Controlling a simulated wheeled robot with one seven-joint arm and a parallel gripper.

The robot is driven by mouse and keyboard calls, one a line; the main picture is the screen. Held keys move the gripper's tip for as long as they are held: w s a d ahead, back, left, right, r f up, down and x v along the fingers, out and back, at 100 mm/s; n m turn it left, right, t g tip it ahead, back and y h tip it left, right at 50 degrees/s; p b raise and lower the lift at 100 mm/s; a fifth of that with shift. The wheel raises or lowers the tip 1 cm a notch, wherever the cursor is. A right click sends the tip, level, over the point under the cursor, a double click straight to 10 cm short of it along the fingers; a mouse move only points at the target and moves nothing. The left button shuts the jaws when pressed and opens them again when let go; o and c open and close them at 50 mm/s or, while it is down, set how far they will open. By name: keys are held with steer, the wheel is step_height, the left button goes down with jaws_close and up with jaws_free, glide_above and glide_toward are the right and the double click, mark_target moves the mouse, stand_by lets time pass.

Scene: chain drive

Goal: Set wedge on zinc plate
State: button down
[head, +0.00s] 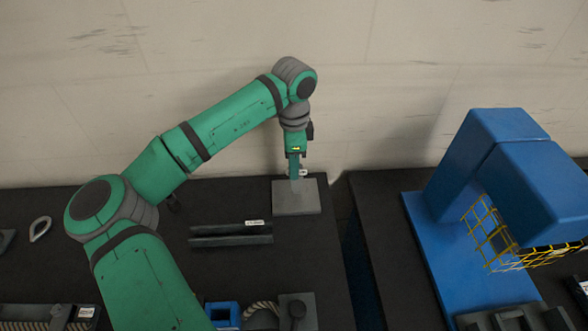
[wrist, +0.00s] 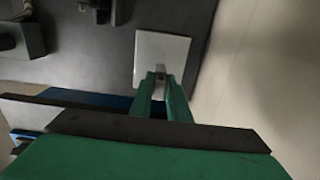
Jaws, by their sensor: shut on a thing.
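My gripper (head: 294,172) is shut on the wedge (wrist: 160,71), a small grey piece between the green fingertips. In the head view the wedge is mostly hidden by the fingers, with a pale bit beside them. The zinc plate (head: 297,202) is a flat grey square near the back right corner of the dark table. The gripper (wrist: 160,84) points down at the plate, which also shows in the wrist view (wrist: 160,46). The wedge is over or on the plate; I cannot tell if they touch.
A dark slotted bar (head: 231,238) with a label lies in front of the plate. A metal ring (head: 40,229) is at the left. A blue block (head: 222,313) is at the front. A gap separates this table from the blue machine (head: 480,190) with its yellow mesh guard (head: 492,238).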

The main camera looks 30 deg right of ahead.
steer(key=shift+f, duration=0.75)
steer(key=c, duration=1.7)
jaws_free()
steer(key=shift+f, duration=0.15)
step_height(320, 180, up, 12)
steer(key=shift+r, duration=0.15)
steer(key=shift+w, duration=0.1)
